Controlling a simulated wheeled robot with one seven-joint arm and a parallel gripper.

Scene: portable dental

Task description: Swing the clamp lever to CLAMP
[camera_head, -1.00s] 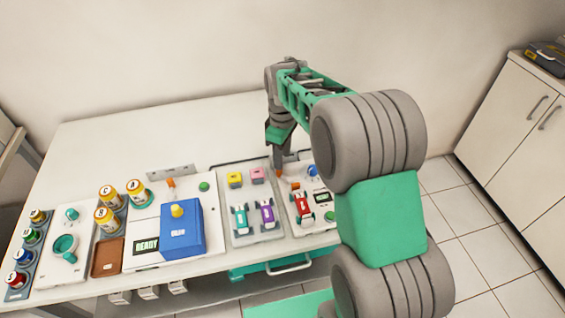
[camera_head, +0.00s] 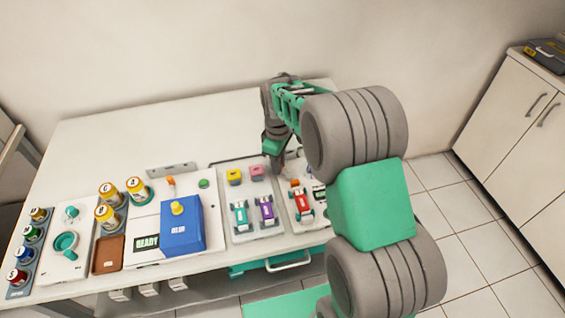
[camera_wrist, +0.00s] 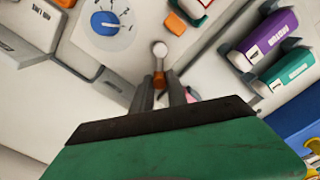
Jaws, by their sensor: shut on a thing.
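The clamp lever (camera_wrist: 159,64) shows in the wrist view as a short arm with a pale round end and an orange grip. My gripper (camera_wrist: 160,80) is shut on the orange grip, with one finger on each side of it. In the head view my gripper (camera_head: 277,164) is low at the back of the right-hand panel, and my arm hides much of that panel. The lever cannot be made out there. No CLAMP marking can be read.
A blue dial (camera_wrist: 105,23) and an orange block (camera_wrist: 175,24) lie close to the lever. Purple (camera_head: 266,209) and teal (camera_head: 240,215) handpieces lie in the tray to the left. A blue box (camera_head: 181,228) stands farther left. The table's back is clear.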

